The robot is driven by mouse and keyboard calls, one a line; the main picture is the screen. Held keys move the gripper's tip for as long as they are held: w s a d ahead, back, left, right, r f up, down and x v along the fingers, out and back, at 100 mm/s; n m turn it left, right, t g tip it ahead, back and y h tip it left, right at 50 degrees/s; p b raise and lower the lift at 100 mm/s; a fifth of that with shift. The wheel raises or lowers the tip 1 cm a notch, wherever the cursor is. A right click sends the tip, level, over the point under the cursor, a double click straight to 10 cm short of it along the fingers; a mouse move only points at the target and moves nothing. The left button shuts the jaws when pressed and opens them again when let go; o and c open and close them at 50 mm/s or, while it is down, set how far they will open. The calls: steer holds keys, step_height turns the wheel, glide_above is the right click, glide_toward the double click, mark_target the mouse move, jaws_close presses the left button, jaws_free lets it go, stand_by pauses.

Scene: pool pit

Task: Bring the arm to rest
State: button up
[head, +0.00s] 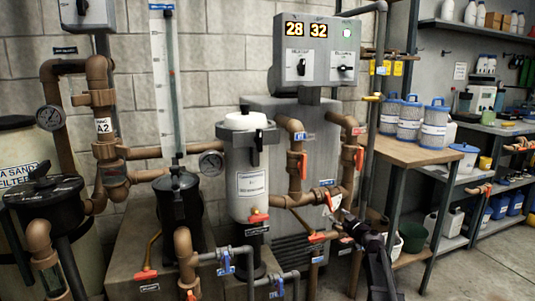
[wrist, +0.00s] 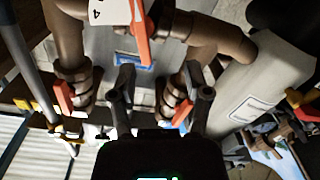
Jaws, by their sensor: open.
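My gripper (head: 345,215) is in the lower right middle of the head view, in front of the brown pipework and left of the wooden bench. My arm rises to it from the bottom edge. In the wrist view my gripper (wrist: 163,88) shows two dark fingers spread apart, with nothing held between them. Brown pipes (wrist: 65,40) and orange-red valve handles (wrist: 139,32) lie beyond the fingers. I cannot tell the exact gap between the fingers and the nearest valve handle.
A white canister (head: 248,180) and a grey control box (head: 316,52) reading 28 and 32 stand near the pipes. The wooden bench (head: 410,152) holds blue-capped filter cartridges (head: 434,125). Shelves (head: 482,190) fill the right. Open floor (head: 490,270) lies at lower right.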

steer(key=s+a+f+m+g+p, duration=0.1)
steer(key=s+a+f+g, duration=0.4)
steer(key=s+a, duration=0.3)
steer(key=s+a+f+g+p, duration=0.1)
steer(key=s+a+f+g, duration=0.5)
steer(key=s, duration=0.5)
steer(key=s+d+f+m+g+h+p, duration=0.1)
steer(key=s+f+m+g+h, duration=0.15)
steer(key=s, duration=0.65)
steer(key=s+d+f+m+g+h+p, duration=0.1)
steer(key=s+m+g+h, duration=0.25)
steer(key=s, duration=0.65)
step_height(320, 180, up, 38)
steer(key=m+p, duration=0.1)
steer(key=p, duration=3.7)
steer(key=shift+r+t, duration=0.2)
steer(key=shift+t, duration=0.1)
steer(key=shift+w+a, duration=0.1)
